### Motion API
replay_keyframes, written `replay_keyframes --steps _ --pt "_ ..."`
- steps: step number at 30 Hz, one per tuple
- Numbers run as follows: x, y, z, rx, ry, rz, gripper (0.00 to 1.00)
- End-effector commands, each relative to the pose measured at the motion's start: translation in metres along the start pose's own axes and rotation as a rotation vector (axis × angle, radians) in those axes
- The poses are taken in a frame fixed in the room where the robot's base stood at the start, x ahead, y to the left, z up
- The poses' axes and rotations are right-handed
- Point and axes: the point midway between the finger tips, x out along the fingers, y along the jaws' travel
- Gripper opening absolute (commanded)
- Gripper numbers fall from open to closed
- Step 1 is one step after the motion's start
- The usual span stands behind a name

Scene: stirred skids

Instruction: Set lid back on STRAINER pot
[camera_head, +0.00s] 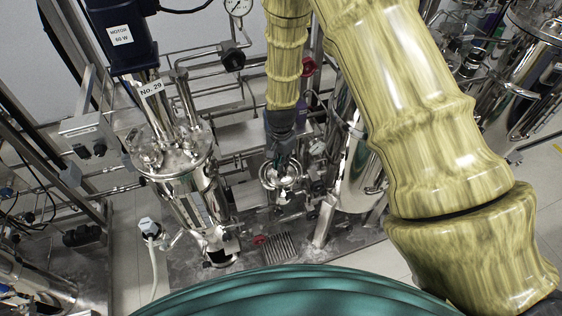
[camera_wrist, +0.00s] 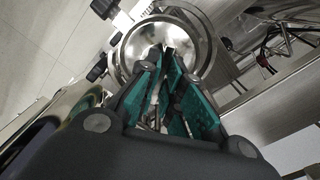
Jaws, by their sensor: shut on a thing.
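My gripper (camera_head: 283,152) points down among the metal pipes in the middle of the head view, its teal fingers close together. In the wrist view the fingers (camera_wrist: 163,62) are nearly together, with a piece of metal between them. A round shiny steel piece (camera_head: 283,180), which looks like the lid, is at the fingertips. In the wrist view this round steel piece (camera_wrist: 200,40) lies just beyond the fingertips, partly hidden by them. I cannot tell the strainer pot apart from the lid, nor whether the lid touches it.
A steel vessel labelled No. 29 (camera_head: 185,170) stands on the left under a motor (camera_head: 120,35). Another steel vessel (camera_head: 358,175) stands close right of my gripper. Pipes, a red valve handle (camera_head: 307,66) and frame bars crowd the area. A grate (camera_head: 279,249) lies in front.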

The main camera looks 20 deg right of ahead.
Motion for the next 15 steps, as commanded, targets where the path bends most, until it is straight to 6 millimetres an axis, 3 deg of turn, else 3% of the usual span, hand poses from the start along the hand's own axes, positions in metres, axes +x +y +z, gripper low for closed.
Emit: replay_keyframes --steps 15 --pt "-0.0056 -0.0002 -0.0001 0.0 0.0 0.0 0.0"
